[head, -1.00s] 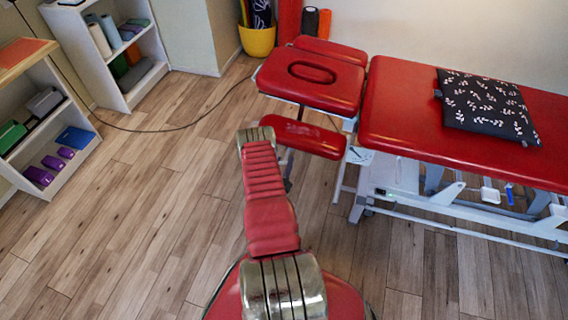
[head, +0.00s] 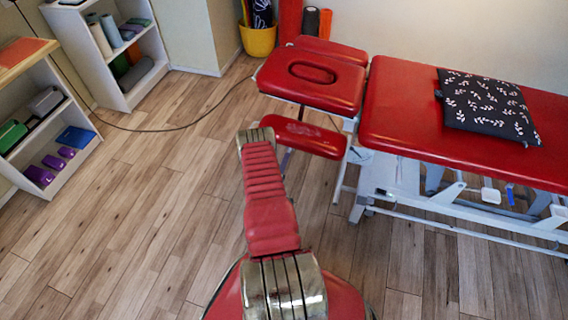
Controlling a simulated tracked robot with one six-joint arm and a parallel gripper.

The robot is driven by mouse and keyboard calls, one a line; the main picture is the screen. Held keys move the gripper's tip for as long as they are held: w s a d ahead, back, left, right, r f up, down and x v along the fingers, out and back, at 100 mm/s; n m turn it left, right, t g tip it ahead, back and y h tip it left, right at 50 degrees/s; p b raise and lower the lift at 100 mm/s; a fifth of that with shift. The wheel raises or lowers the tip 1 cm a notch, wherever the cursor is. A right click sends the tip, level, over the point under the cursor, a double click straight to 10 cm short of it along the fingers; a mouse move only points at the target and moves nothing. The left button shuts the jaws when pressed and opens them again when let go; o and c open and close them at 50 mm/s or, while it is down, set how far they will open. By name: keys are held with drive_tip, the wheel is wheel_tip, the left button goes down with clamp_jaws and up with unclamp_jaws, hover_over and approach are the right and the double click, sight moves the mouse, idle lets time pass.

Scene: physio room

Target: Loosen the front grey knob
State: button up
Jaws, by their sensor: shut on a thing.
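The red treatment table (head: 400,120) stands at the right, with its headrest (head: 335,88) with a dark oval face opening at its left end. A lower red armrest pad (head: 318,141) sits in front of the headrest. I cannot make out any grey knob; the area under the pads is small and partly hidden. My red and chrome arm reaches up the middle of the view and its far joint stands just left of the armrest pad. My gripper does not show; it is hidden beyond or below that joint.
A dark leaf-patterned cushion (head: 487,106) lies on the table. White shelves (head: 62,95) with blocks and rolls stand at the left. A yellow pot (head: 257,40) stands by the back wall. A cable (head: 165,130) crosses the floor. The wooden floor (head: 120,230) at left is clear.

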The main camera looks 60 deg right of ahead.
drive_tip(key=shift+w+n, duration=0.25)
drive_tip(key=shift+n, duration=0.75)
drive_tip(key=o, duration=1)
drive_tip(key=shift+s, duration=0.1)
drive_tip(key=shift+o, duration=0.2)
drive_tip(key=s+a, duration=0.2)
drive_tip(key=a, duration=1.1)
drive_tip(key=shift+a, duration=0.35)
drive_tip(key=shift+s, duration=0.1)
